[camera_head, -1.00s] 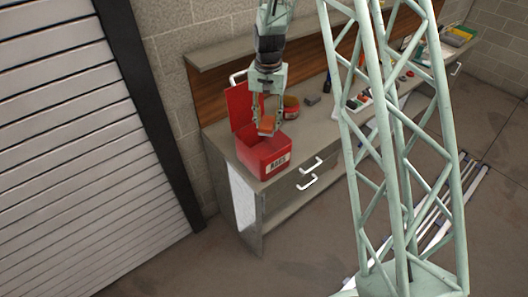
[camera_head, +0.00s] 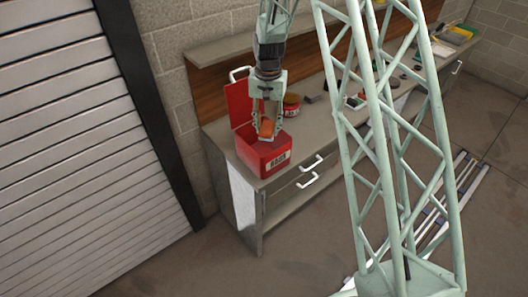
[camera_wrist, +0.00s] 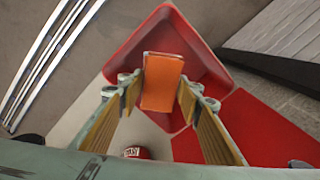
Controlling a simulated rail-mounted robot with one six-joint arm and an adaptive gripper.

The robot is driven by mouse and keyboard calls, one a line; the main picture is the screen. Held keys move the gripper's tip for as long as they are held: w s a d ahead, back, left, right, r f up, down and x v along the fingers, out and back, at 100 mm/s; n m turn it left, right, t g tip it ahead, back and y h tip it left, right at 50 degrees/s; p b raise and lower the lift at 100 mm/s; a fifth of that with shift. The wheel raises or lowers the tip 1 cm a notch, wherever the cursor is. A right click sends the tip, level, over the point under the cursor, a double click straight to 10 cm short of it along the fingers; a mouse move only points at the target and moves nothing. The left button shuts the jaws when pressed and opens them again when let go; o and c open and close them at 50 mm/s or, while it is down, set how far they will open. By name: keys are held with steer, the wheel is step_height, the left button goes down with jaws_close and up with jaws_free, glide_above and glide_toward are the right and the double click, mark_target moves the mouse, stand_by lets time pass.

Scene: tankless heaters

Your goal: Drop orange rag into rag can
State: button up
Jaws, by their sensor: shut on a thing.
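The red rag can (camera_head: 264,158) stands on the left end of the workbench with its lid (camera_head: 239,103) raised at the back and a white label on its front. My gripper (camera_head: 267,132) points down over the open can. It is shut on the orange rag (camera_head: 267,127), a folded block between the fingers. In the wrist view my gripper (camera_wrist: 160,88) holds the orange rag (camera_wrist: 161,82) over the can's opening, and the can's red walls (camera_wrist: 205,60) show around it. I cannot tell exactly how far the rag is below the rim.
A round tin (camera_head: 291,104) stands on the workbench (camera_head: 315,133) just behind and right of the can. Several small items lie farther right along the bench. A backboard (camera_head: 205,91) with a shelf rises behind. White drawer handles (camera_head: 308,180) stick out in front.

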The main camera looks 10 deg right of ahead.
steer(key=shift+f, duration=0.95)
steer(key=o, duration=0.9)
steer(key=shift+o, duration=0.2)
steer(key=shift+r, duration=0.15)
step_height(320, 180, up, 11)
steer(key=shift+r, duration=0.35)
stand_by(0.5)
